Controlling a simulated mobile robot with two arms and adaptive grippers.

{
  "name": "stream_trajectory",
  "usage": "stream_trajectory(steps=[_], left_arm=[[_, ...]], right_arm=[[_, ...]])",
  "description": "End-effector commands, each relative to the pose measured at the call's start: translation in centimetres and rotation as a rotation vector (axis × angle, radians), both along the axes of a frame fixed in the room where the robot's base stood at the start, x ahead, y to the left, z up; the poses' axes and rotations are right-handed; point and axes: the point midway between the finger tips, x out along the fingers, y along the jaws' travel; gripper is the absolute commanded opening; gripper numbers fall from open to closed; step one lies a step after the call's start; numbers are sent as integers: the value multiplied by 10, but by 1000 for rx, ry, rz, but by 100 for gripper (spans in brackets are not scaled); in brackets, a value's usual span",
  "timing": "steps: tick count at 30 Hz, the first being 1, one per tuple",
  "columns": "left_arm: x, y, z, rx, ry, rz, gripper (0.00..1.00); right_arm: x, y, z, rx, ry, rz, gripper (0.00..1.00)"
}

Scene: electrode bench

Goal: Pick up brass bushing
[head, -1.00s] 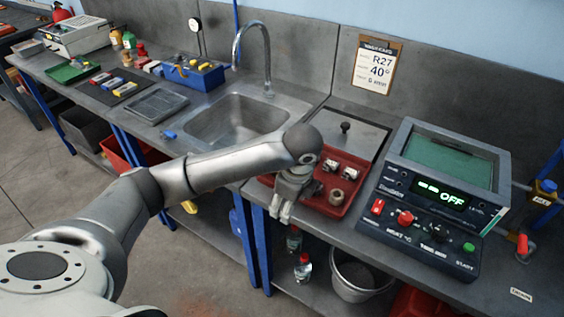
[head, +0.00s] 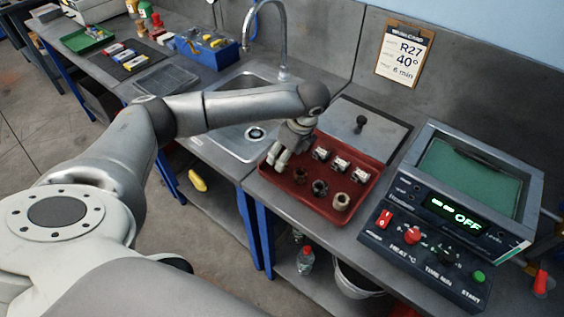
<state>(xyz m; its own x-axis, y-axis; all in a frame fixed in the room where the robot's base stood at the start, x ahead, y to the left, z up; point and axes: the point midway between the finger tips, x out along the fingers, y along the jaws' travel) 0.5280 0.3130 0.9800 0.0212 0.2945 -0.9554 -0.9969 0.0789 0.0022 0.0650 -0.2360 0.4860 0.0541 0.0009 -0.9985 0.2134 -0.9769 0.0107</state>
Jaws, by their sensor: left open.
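A red tray (head: 283,192) on the bench holds several small metal parts in two rows. In the near row, a ring-shaped part with a tan tint (head: 341,202) at the right end looks most like the brass bushing, but its metal is hard to tell. Beside it are a darker ring (head: 320,188) and another small part (head: 300,175). Silvery parts (head: 341,164) form the far row. My left gripper (head: 277,164) is open, pointing down over the tray's left end, apart from the tan ring. My right gripper is out of view.
A heater unit (head: 450,215) with a display reading OFF stands right of the tray. A lidded basin (head: 355,140) is behind it, and a sink (head: 232,138) with a tall tap lies to the left.

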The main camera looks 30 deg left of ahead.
Motion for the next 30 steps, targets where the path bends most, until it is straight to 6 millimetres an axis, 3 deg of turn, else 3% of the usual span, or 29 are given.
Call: stream_trajectory(steps=[3,6,11,16,27,30], left_arm=[[0,5,-16,1,5,1,60],[1,9,-30,2,3,1,60],[1,10,-38,1,0,0,60],[2,10,-38,1,0,0,60],[2,10,-38,1,0,0,12],[2,10,-37,1,-1,0,5]], right_arm=[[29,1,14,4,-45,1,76],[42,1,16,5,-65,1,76],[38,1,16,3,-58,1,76],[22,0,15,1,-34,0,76],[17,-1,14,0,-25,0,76],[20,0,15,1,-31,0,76]])
